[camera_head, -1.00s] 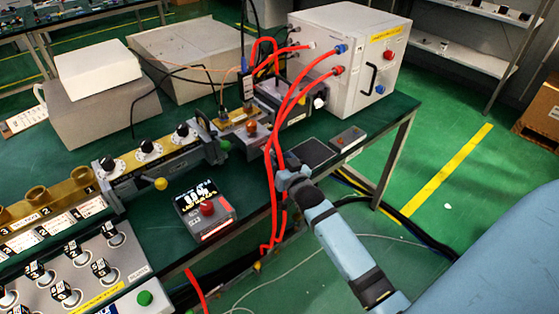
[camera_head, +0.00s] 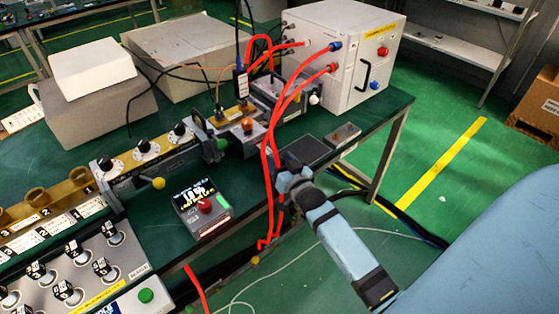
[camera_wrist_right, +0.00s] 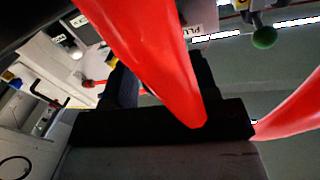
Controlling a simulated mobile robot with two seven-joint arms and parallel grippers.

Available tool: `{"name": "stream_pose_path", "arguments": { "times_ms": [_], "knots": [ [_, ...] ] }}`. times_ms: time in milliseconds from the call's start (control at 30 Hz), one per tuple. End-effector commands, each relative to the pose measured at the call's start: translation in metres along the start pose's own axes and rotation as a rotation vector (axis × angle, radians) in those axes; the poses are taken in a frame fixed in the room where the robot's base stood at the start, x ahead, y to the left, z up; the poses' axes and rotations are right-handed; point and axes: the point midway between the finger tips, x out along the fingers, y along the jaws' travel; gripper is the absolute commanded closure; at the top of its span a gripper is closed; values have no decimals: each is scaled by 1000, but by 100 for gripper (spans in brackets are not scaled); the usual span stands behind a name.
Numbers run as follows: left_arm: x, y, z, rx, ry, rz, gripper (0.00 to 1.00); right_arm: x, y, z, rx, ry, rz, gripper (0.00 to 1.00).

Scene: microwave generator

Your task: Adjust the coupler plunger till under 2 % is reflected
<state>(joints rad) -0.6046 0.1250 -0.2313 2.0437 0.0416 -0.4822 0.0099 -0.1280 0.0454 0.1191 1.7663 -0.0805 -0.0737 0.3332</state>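A row of waveguide parts runs along the dark green bench; a green ball knob (camera_head: 222,144) and a yellow ball knob (camera_head: 158,183) stick out of its front. The green ball also shows in the right wrist view (camera_wrist_right: 265,38), by a partly hidden label beginning "PLU" (camera_wrist_right: 196,31). I cannot tell which part is the coupler plunger. A small meter (camera_head: 203,208) with a lit display and a red button stands in front; its reading is too small to be sure of. My right gripper (camera_head: 287,168) is beside the red hoses. My left gripper is out of view.
Red hoses (camera_head: 268,165) hang from the white generator box (camera_head: 345,55) across the bench edge, close to my right gripper. Three black dials (camera_head: 145,147) line the waveguide. A control panel (camera_head: 75,265) is at front left. Open floor lies right of the bench.

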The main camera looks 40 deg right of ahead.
Motion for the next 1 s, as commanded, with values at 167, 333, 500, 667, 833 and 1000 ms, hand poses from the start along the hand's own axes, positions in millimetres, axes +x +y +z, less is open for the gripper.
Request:
{"name": "stream_pose_path", "arguments": {
  "times_ms": [167, 333, 500, 667, 833, 1000],
  "knots": [
    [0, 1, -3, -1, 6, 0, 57, 0, 0, 0, 0, 0, 0, 42],
    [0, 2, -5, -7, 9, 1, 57, -3, 0, 0, 0, -1, 0, 42],
    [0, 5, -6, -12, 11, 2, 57, -25, 0, 1, 0, -3, 0, 42],
    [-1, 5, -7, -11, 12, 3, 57, -62, 0, 1, 0, -3, 0, 42],
    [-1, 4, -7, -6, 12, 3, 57, -100, 0, 1, 0, -3, 1, 42],
    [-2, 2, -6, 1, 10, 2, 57, -126, 0, 1, 0, -2, 0, 42]
  ]
}}
